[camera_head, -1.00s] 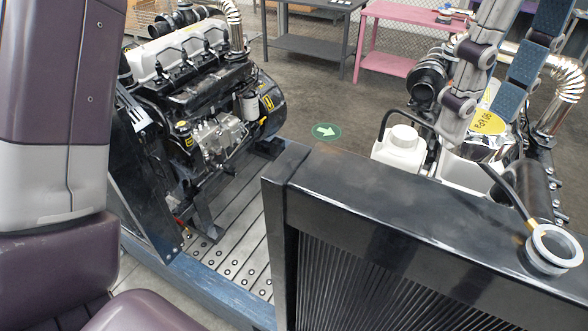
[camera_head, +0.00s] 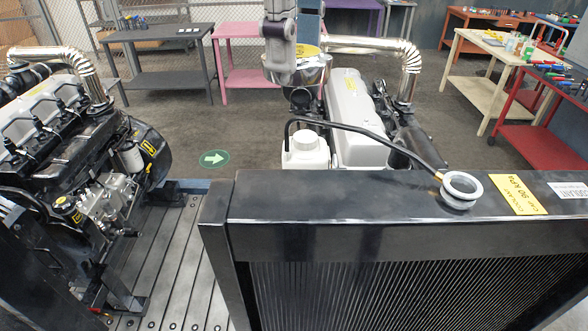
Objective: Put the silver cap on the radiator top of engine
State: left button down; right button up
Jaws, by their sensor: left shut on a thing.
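My left gripper (camera_head: 290,62) comes in at the top centre and is shut on the silver cap (camera_head: 316,74), a round shiny piece with a yellow label on top. One finger hides part of the cap. They appear in front of the far engine, clear of the radiator. The radiator top (camera_head: 350,205) is a black bar across the lower right. Its open silver filler neck (camera_head: 461,190) stands up from it, uncovered, with a black hose at its side. The cap is left of and above the neck in the picture. My right gripper is out of view.
A white coolant bottle (camera_head: 306,153) and a grey engine (camera_head: 358,125) with a silver exhaust pipe (camera_head: 408,75) stand behind the radiator. Another engine (camera_head: 70,140) is at the left. Tables, including a red one (camera_head: 540,105), stand farther back.

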pick_arm(q)
jog(key=shift+f, duration=0.25)
notch_tip(320, 180, down, 12)
jog(key=shift+w+a+b, duration=0.1)
jog(key=shift+w+b, duration=0.05)
jog(key=shift+b, duration=0.85)
jog(key=shift+s+f, duration=0.2)
jog(key=shift+f, duration=0.4)
notch_tip(320, 180, down, 3)
jog(key=shift+f+p, duration=0.1)
jog(key=shift+p, duration=0.45)
jog(key=shift+w+f, duration=0.1)
jog(key=shift+f, duration=0.1)
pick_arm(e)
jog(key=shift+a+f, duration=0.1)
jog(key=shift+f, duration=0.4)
